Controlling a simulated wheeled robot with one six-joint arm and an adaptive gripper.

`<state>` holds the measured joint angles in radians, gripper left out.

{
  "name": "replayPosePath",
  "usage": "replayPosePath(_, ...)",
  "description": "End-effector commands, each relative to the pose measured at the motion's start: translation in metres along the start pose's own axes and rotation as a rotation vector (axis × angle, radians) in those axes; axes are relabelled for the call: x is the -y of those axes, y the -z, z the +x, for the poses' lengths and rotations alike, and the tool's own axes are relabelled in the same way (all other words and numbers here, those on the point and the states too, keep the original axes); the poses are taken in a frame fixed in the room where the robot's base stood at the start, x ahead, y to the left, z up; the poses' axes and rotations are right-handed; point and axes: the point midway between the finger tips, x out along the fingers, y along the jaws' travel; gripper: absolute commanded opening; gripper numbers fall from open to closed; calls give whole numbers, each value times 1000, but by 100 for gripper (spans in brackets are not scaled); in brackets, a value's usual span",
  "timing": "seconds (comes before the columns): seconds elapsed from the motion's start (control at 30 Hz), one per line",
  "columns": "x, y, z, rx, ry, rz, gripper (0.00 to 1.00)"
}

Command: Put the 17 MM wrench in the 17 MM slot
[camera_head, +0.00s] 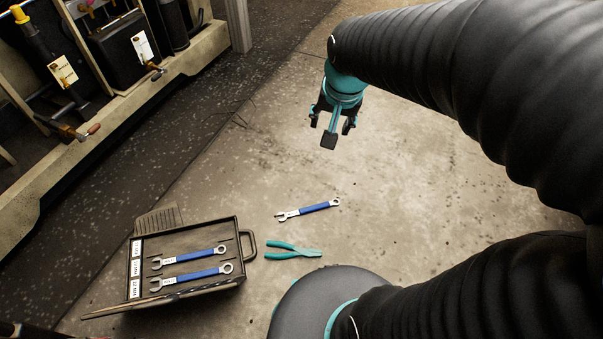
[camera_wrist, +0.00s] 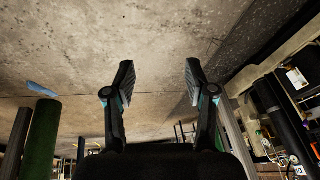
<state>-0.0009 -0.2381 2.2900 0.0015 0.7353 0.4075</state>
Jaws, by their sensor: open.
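A wrench with a blue handle (camera_head: 307,210) lies on the concrete floor, to the right of a dark tool tray. The tray (camera_head: 247,243) holds two more blue-handled wrenches, an upper one (camera_head: 190,256) and a lower one (camera_head: 192,277). White size labels (camera_head: 135,265) run along its left side; their text is too small to read surely. The uppermost part of the tray inside is bare. My gripper (camera_head: 333,128) is open and empty, above the floor and beyond the loose wrench. In the wrist view its two fingers (camera_wrist: 159,84) are spread with nothing between them.
Teal pliers (camera_head: 293,250) lie on the floor between the tray and my arm. Machinery with hanging tags (camera_head: 63,70) stands on a raised frame at upper left. The floor (camera_head: 420,180) right of the loose wrench is clear.

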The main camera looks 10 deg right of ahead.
Motion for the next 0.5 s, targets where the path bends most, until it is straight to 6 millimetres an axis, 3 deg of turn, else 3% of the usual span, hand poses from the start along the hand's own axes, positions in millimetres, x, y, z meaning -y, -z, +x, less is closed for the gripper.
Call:
replayPosePath(0.2, 17, 36, 68, 61, -33, 180, 55)
replayPosePath(0.5, 30, 64, 180, 125, -90, 430, 55)
